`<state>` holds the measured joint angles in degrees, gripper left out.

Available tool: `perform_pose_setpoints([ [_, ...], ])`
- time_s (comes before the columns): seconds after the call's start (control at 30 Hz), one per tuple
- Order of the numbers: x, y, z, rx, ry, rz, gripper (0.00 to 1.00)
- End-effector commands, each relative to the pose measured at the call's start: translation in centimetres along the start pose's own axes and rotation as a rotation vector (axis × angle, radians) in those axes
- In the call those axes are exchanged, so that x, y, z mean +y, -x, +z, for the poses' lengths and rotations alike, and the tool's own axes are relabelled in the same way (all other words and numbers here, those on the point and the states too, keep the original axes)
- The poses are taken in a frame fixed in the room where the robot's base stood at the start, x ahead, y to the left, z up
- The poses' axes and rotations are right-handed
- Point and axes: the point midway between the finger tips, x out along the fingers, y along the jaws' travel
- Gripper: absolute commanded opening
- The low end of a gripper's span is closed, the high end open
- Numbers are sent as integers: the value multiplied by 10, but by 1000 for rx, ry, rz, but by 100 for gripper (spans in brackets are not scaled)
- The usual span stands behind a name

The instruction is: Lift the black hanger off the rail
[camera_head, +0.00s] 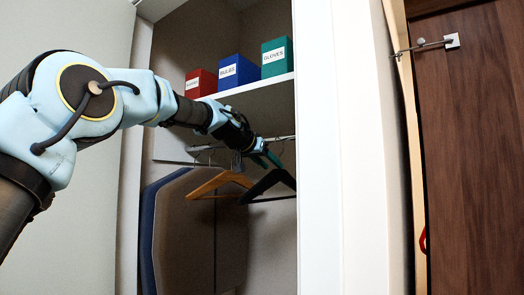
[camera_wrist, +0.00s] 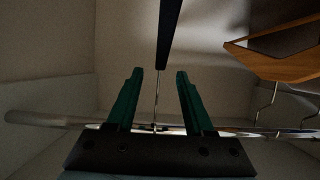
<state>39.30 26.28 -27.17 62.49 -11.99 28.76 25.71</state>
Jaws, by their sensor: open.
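The black hanger (camera_head: 270,182) hangs from the metal rail (camera_head: 207,148) in the closet, at the right of a wooden hanger in the head view. My gripper (camera_head: 270,160) is at the rail, just above the black hanger's shoulders. In the wrist view, my gripper (camera_wrist: 159,75) is open, with its two green fingers apart. The thin hook of the black hanger (camera_wrist: 170,32) runs between the fingers, and I see no finger touching it. The rail (camera_wrist: 40,118) crosses behind the fingers near the palm.
A wooden hanger (camera_head: 215,182) hangs close beside the black one; it also shows in the wrist view (camera_wrist: 275,55). Red (camera_head: 201,83), blue (camera_head: 238,72) and green (camera_head: 276,57) boxes stand on the shelf (camera_head: 262,84) above the rail. Dark panels (camera_head: 185,230) stand below.

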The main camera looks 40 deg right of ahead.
Motion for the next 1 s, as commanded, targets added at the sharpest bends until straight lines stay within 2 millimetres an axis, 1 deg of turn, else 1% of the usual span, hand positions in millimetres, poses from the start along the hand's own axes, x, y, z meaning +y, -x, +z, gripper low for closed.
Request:
perform_pose_setpoints([
  [0.03,1,-8,-3,-2,0,3,52],
  [0.1,1,-18,-3,-2,0,2,52],
  [0.2,1,-29,-2,-1,1,1,52],
  [0.3,0,-36,-1,0,1,0,52],
  [0.43,0,-40,0,0,0,0,52],
  [0.67,0,-41,0,0,0,0,52],
  [1.0,0,-40,0,0,0,0,14],
])
